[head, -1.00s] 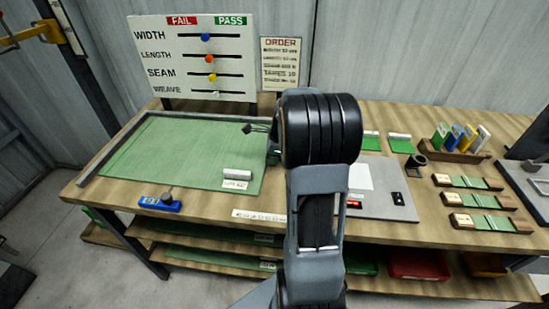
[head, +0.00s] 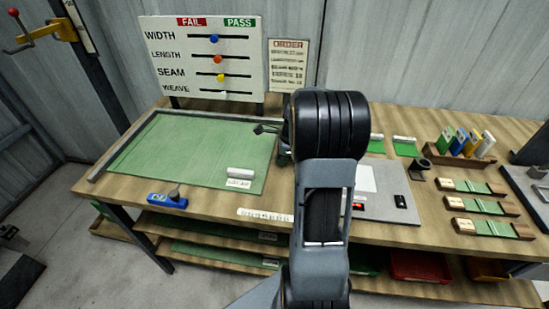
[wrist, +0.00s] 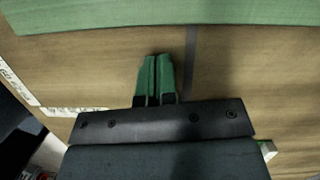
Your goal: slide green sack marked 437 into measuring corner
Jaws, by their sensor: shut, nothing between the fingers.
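The green sack (head: 195,152) lies flat on the wooden table. A white label (head: 239,184) is at its front right corner; its number is too small to read. A pale, bar-like piece (head: 240,173) lies just behind the label. The dark rails of the measuring corner (head: 112,157) run along the sack's left and back sides. My gripper (head: 262,128) is near the sack's back right edge. In the wrist view, its green-tipped fingers (wrist: 155,75) are together and empty over bare wood, with the sack (wrist: 170,14) beyond.
A blue tool (head: 168,200) lies at the table's front left. A grey panel (head: 385,205) with a small black device stands right of my arm. Wooden blocks with green strips (head: 480,206) and a holder of coloured cards (head: 466,150) fill the right side. The FAIL/PASS board (head: 208,60) stands behind.

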